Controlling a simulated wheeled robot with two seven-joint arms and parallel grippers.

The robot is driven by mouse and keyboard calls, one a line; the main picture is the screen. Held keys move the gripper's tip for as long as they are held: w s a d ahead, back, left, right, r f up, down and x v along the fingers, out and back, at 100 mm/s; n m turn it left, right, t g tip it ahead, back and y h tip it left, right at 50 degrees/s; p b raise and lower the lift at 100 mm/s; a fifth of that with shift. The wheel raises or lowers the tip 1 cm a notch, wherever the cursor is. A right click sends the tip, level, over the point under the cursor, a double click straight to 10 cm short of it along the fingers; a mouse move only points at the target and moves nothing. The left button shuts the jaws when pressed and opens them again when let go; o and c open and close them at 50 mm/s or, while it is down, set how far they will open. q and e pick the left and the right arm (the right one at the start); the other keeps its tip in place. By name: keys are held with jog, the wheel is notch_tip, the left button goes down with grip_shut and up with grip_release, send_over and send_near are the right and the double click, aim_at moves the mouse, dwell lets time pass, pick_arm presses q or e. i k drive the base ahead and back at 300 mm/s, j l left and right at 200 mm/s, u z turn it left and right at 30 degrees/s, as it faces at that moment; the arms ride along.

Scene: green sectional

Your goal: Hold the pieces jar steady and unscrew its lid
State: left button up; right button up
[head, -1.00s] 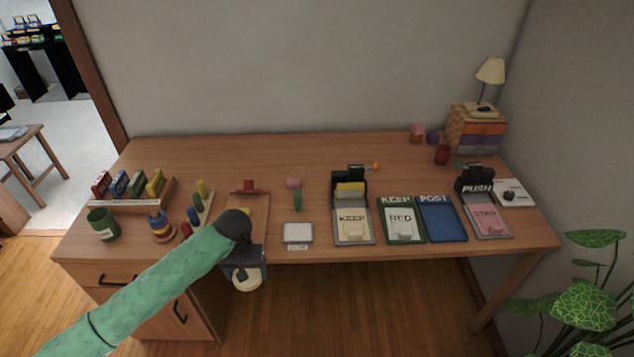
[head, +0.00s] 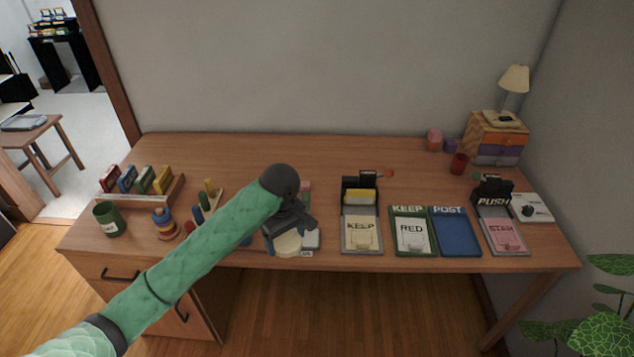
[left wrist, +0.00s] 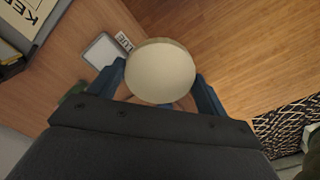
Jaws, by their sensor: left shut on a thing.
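The pieces jar shows as a round, cream-coloured lid (head: 288,245) near the desk's front edge in the head view. The same lid (left wrist: 160,70) fills the upper middle of the left wrist view, seen from its flat top. My left gripper (head: 286,234) is shut on the jar, with one blue finger on each side. The lid appears on the jar; the jar's body is mostly hidden below the lid and gripper. I cannot tell whether the jar touches the desk. My right gripper is in neither view.
A small pale tray (left wrist: 102,51) with a label lies close to the jar. Stacking toys (head: 165,226) and a green cup (head: 111,219) stand left. The desk's back middle is clear.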

aim_at(108, 215)
jog(key=i, duration=0.85)
